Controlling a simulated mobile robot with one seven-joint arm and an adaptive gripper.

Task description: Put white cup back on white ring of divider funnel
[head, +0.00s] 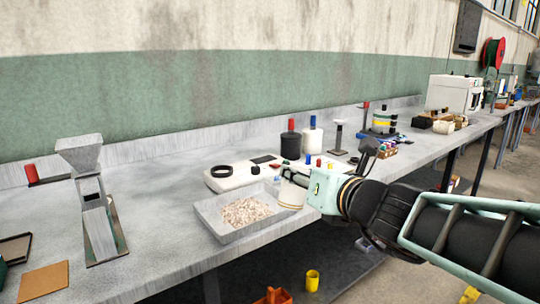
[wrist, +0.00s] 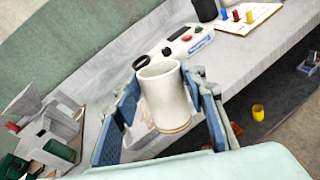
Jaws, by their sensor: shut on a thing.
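The white cup (head: 291,196) has a thin gold band near one end. My gripper (head: 300,180) is shut on it and holds it over the right side of the grey tray. In the wrist view the cup (wrist: 161,90) sits between the two blue-padded fingers of my gripper (wrist: 163,98), with its open end away from the palm. A grey funnel device (head: 82,155) stands far to the left, apart from the cup. It shows at the left edge of the wrist view (wrist: 22,105). I cannot make out a white ring on it.
The grey tray (head: 212,222) holds pale grain. Behind it is a white instrument (head: 228,181) with a black ring. Dark and white bottles (head: 291,146) stand beyond. A brown board (head: 45,281) lies left of the funnel device. The bench between device and tray is clear.

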